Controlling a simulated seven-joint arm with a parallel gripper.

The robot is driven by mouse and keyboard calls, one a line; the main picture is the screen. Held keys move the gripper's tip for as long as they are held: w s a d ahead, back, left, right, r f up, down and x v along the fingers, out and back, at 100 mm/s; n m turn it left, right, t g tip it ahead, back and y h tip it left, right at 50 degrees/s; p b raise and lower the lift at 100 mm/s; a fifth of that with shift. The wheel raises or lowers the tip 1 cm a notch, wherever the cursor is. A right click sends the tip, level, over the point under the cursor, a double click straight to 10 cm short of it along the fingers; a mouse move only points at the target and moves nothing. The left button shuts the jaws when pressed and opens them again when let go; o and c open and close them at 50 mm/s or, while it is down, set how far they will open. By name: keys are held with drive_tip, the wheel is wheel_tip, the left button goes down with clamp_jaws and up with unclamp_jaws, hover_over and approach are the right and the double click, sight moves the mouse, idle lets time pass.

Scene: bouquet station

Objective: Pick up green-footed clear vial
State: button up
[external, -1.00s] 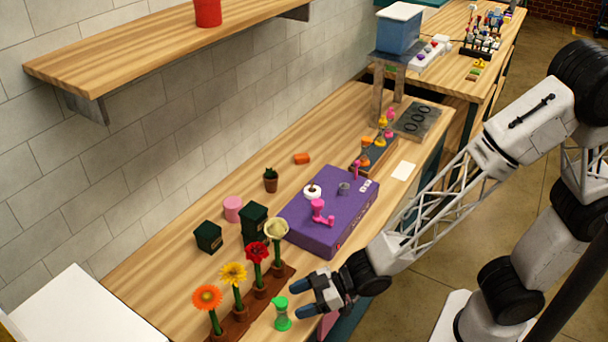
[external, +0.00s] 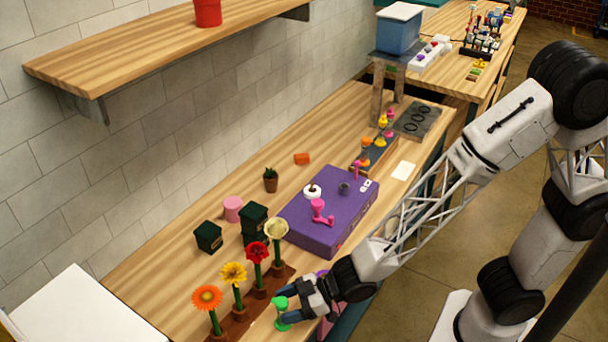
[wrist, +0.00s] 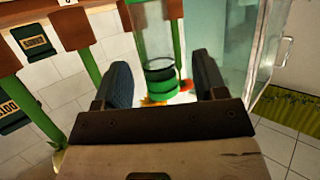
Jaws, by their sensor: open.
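The green-footed clear vial (external: 281,312) stands upright near the front edge of the workbench, with a green top and a green foot. My gripper (external: 288,305) is open at the vial, its fingers on either side and partly covering it in the external view. In the wrist view, the clear vial with its green end (wrist: 161,88) appears between the two spread fingers of my gripper (wrist: 163,64). I cannot tell whether either finger touches it.
A brown rack (external: 240,325) with several flowers stands just left of the vial. A purple box (external: 312,235) with pink parts lies behind my gripper. Dark green boxes (external: 209,237) and a pink cylinder (external: 233,209) stand farther back. The bench has free room near the wall.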

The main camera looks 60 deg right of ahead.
drive_tip(key=shift+x, duration=0.8)
clamp_jaws()
